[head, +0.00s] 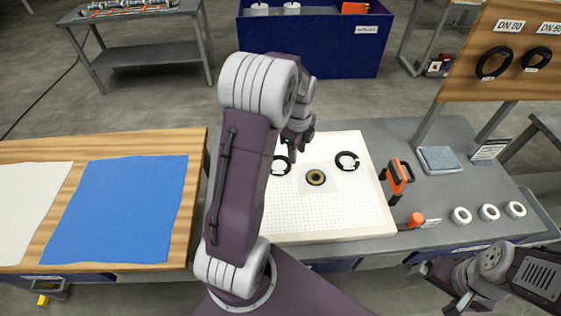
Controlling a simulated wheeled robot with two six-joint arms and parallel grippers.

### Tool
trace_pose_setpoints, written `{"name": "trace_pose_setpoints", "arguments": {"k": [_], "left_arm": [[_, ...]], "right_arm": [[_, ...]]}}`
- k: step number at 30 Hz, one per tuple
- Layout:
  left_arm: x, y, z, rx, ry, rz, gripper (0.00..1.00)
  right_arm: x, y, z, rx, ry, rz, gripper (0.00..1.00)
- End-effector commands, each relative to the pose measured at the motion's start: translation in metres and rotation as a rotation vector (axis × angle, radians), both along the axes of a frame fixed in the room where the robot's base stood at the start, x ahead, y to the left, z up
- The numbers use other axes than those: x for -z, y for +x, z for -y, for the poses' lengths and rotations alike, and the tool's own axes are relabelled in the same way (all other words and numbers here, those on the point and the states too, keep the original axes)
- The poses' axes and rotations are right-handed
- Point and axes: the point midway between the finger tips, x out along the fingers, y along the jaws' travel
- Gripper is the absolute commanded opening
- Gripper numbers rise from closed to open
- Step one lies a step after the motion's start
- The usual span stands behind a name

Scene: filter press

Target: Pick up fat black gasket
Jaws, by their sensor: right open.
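Two black gaskets hang on the wooden panel at the upper right: a left ring (480,69) and a right ring (526,60), which looks thicker for its size. Two more black rings lie on the white perforated plate: one (286,172) partly behind my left arm, one (356,164) to its right. I cannot tell for certain which gasket is the fat one. My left gripper (295,149) is above the plate's back left, partly hidden by its own arm; its jaw state is unclear. My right gripper (446,288) is open at the bottom right, below the bench's front edge, far from the panel.
The white plate (340,221) has a brown-black round part (316,178) in its middle. An orange-black tool (397,178), an orange-handled scraper (416,219), a blue-grey sponge (438,160) and several white rings (461,216) stand to the right. A blue cloth (115,210) lies left.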

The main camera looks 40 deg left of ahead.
Motion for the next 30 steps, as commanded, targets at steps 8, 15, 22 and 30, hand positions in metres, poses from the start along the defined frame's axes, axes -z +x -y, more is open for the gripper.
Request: {"name": "trace_pose_setpoints", "arguments": {"k": [8, 15, 22, 30], "left_arm": [[0.033, -0.019, -0.070, -0.186, -0.029, -0.074, 0.36], [0.062, -0.019, -0.069, -0.184, -0.030, -0.077, 0.36], [0.075, -0.019, -0.070, -0.184, -0.028, -0.073, 0.36], [0.118, -0.021, -0.073, -0.185, -0.029, -0.075, 0.36]], "right_arm": [[-0.014, 0.000, 0.000, 0.000, 0.000, 0.000, 0.92], [-0.016, 0.000, 0.000, 0.000, 0.000, 0.000, 0.92], [-0.018, 0.000, 0.000, 0.000, 0.000, 0.000, 0.92], [-0.025, 0.000, 0.000, 0.000, 0.000, 0.000, 0.92]]}}
